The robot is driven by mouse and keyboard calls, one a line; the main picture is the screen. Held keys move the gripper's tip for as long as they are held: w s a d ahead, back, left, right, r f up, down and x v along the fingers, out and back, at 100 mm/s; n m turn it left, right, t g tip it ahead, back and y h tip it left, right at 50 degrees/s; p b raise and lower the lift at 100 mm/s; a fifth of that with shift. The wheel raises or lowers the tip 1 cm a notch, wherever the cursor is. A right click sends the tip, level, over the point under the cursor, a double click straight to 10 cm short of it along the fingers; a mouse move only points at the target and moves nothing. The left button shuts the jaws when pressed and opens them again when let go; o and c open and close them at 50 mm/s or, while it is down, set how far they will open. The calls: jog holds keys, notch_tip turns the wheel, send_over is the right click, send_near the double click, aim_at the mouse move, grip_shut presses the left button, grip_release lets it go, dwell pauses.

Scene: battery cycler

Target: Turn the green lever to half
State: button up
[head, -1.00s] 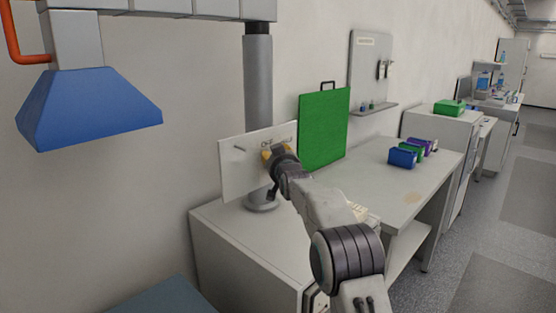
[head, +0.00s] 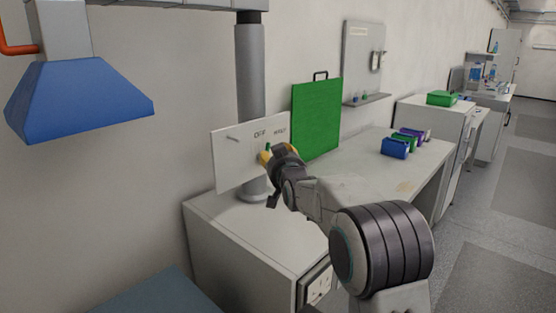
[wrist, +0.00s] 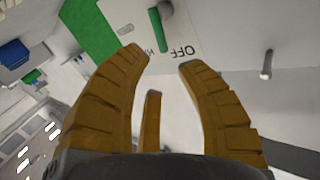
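The white panel (head: 228,165) stands upright at the grey column and carries the labels OFF and HALF. The green lever (wrist: 158,34) shows in the wrist view as a short green bar beside a grey knob, its end near the OFF lettering. In the head view only a bit of the lever (head: 268,147) shows above my gripper (head: 266,158). In the wrist view my gripper (wrist: 164,60) has its yellow fingers spread, with nothing between them. The lever lies just beyond the fingertips, apparently apart from them. One finger partly covers the HALF label.
A grey peg (wrist: 267,63) sticks out of the panel on the OFF side. A green board (head: 316,120) stands right behind the panel. Blue, green and purple bins (head: 395,148) sit on the bench (head: 365,175). A blue hood (head: 75,100) hangs at the upper left.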

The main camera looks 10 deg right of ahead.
jog(key=shift+s+r, duration=0.1)
jog(key=shift+s, duration=1)
